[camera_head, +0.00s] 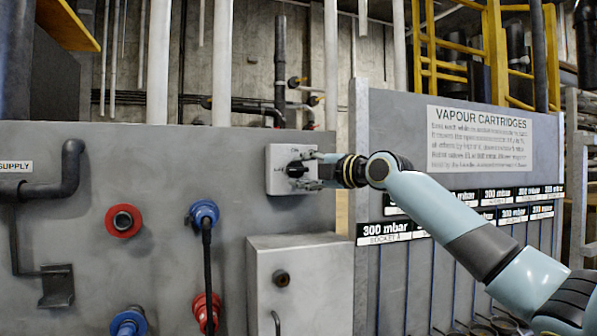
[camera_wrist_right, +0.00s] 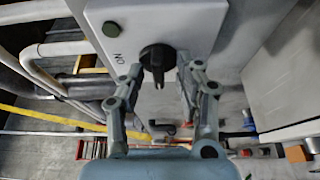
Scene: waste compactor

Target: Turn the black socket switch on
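The black switch knob (camera_head: 295,169) sits on a light grey box (camera_head: 282,185) on the grey wall panel in the head view. Its handle points left, toward a small label too blurred to read surely; ON is above it. In the right wrist view the knob (camera_wrist_right: 156,58) is near the top middle, its handle pointing down and ON to its left. My right gripper (camera_head: 312,171) reaches in from the right. In the wrist view its two fingers (camera_wrist_right: 158,68) stand apart on either side of the knob, with small gaps; contact is not clear. My left gripper is not in view.
A blue socket (camera_head: 204,212) with a black cable and red sockets (camera_head: 123,220) are on the panel to the left. A grey cabinet (camera_head: 300,285) stands below the switch. The vapour cartridges board (camera_head: 480,140) is behind my right arm.

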